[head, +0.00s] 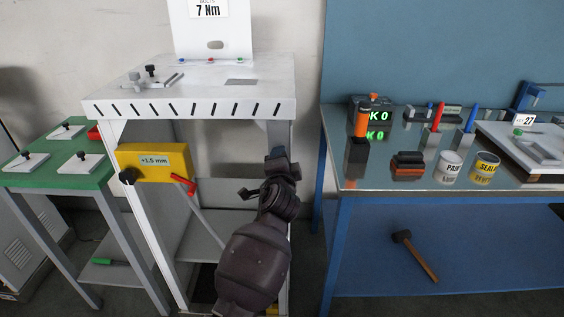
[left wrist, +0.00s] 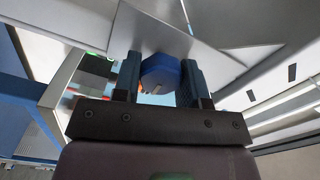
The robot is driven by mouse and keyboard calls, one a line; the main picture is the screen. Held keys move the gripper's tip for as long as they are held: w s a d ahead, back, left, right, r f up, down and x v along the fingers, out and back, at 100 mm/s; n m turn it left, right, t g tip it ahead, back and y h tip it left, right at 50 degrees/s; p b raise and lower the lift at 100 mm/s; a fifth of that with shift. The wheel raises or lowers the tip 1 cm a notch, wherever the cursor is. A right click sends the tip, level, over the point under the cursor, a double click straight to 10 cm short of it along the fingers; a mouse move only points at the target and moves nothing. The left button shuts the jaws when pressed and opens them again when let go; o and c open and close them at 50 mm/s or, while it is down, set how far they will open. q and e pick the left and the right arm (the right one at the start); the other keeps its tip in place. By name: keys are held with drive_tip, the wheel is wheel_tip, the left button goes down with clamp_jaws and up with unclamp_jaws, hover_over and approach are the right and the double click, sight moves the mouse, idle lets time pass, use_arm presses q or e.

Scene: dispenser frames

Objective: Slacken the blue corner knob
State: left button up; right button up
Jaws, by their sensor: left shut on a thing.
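The blue corner knob (left wrist: 160,70) shows in the left wrist view, under a pale metal plate (left wrist: 150,27). My left gripper (left wrist: 160,84) has one dark finger on each side of it and is shut on it. In the head view my left gripper (head: 278,153) is at the right front leg of the white frame (head: 190,108), just below its striped front edge. The knob is hidden there behind the gripper. My right gripper is in neither view.
A yellow box (head: 152,163) marked +1.5 mm, with a red-handled lever (head: 183,184), hangs below the white top. A green table (head: 62,177) stands left. A blue workbench (head: 345,196) with cans and tools stands close right. A mallet (head: 415,255) lies on its lower shelf.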

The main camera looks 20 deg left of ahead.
use_arm(q)
drive_tip(key=shift+n, duration=0.6)
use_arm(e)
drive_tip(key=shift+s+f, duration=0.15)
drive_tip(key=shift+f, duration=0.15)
use_arm(q)
drive_tip(key=o, duration=0.9)
drive_tip(key=shift+o, duration=0.2)
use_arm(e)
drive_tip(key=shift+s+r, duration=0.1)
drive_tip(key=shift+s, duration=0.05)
